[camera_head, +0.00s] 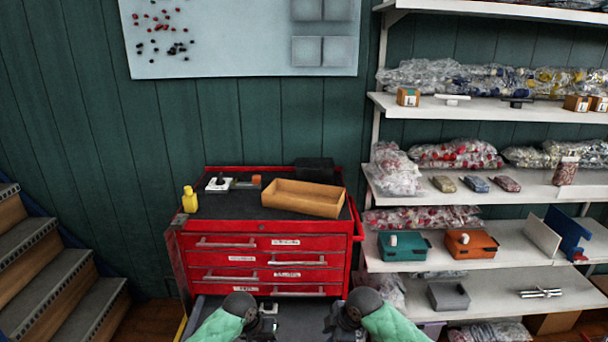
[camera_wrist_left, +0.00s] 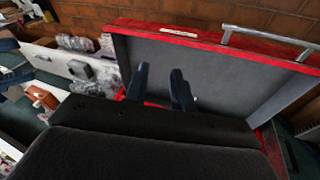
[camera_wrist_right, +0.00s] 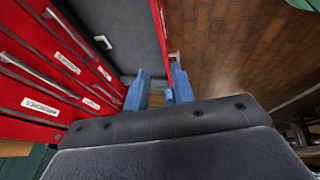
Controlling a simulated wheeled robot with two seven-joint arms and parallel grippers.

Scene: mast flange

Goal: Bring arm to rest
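My left arm, with a green sleeve, comes in at the bottom of the head view, and its gripper (camera_head: 268,312) is over the open bottom drawer (camera_head: 300,308) of the red tool cabinet (camera_head: 262,240). In the left wrist view its two dark fingers (camera_wrist_left: 160,88) stand apart with nothing between them. My right gripper (camera_head: 332,322) is beside it, over the drawer's right part. In the right wrist view its blue fingers (camera_wrist_right: 160,88) are apart and empty, near the drawer's red edge. A small white piece (camera_wrist_right: 102,42) lies in the grey drawer.
On the cabinet top are a yellow bottle (camera_head: 190,200), a wooden tray (camera_head: 302,197), a black box (camera_head: 314,170) and a white fixture (camera_head: 219,184). Loaded shelves (camera_head: 480,190) stand close on the right. Stairs (camera_head: 50,270) rise at the left.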

